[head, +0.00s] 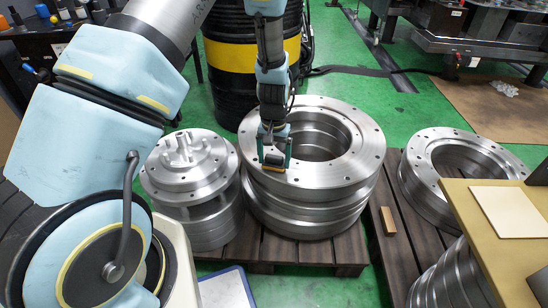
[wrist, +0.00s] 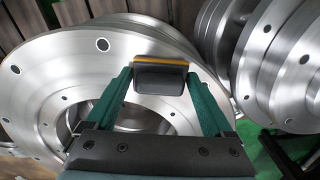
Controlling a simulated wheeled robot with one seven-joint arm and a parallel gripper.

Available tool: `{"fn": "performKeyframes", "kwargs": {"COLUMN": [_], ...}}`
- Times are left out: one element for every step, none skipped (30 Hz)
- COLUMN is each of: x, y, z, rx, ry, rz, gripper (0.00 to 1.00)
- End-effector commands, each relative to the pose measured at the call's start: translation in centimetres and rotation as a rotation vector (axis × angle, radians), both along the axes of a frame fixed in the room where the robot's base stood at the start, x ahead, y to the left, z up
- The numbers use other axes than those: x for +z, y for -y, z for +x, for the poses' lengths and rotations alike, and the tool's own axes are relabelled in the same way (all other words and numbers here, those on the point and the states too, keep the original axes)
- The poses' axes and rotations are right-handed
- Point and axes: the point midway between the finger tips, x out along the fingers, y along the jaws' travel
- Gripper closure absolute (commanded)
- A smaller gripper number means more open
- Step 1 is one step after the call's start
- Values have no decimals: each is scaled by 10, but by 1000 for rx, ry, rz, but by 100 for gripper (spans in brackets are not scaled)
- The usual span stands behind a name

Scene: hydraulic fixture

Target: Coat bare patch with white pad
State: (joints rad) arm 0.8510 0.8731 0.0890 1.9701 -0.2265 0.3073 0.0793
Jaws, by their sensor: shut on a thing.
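My gripper (head: 273,152) is shut on a dark block-shaped pad (wrist: 160,78) with a yellow-orange edge, held between the green fingers. It shows over the near-left rim of the large shiny metal ring (head: 325,176), which also fills much of the wrist view (wrist: 45,85). I cannot tell whether the pad touches the ring. The pad does not look white from here; its working face is turned away or hidden. A pale cream square (head: 512,211) lies flat on a tan tabletop at the right. I cannot make out a clear bare patch on the ring.
A lower flanged metal part (head: 188,166) stands left of the ring, and another ring (head: 470,150) stands right. They rest on dark wooden pallets (head: 290,246). A small tan block (head: 388,221) lies on the slats. A black-and-yellow drum (head: 232,55) stands behind.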

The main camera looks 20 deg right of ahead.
Motion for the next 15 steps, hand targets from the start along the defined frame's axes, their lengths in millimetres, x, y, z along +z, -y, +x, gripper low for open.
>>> {"fn": "performKeyframes", "kwargs": {"x": [-2,-2,-3,-3,-4,-5,-5,-6,-7,-7,-8,-9,-9,-10,-10], "y": [0,0,0,0,0,0,0,0,0,0,0,0,0,0,0], "z": [0,0,0,0,0,0,0,0,0,0,0,0,0,0,0], "rx": [0,0,0,0,0,0,0,0,0,0,0,0,0,0,0], "ry": [0,0,0,0,0,0,0,0,0,0,0,0,0,0,0], "rz": [0,0,0,0,0,0,0,0,0,0,0,0,0,0,0], "gripper": [76,76,76,76,76,76,76,76,76,76,76,76,76,76,76]}}
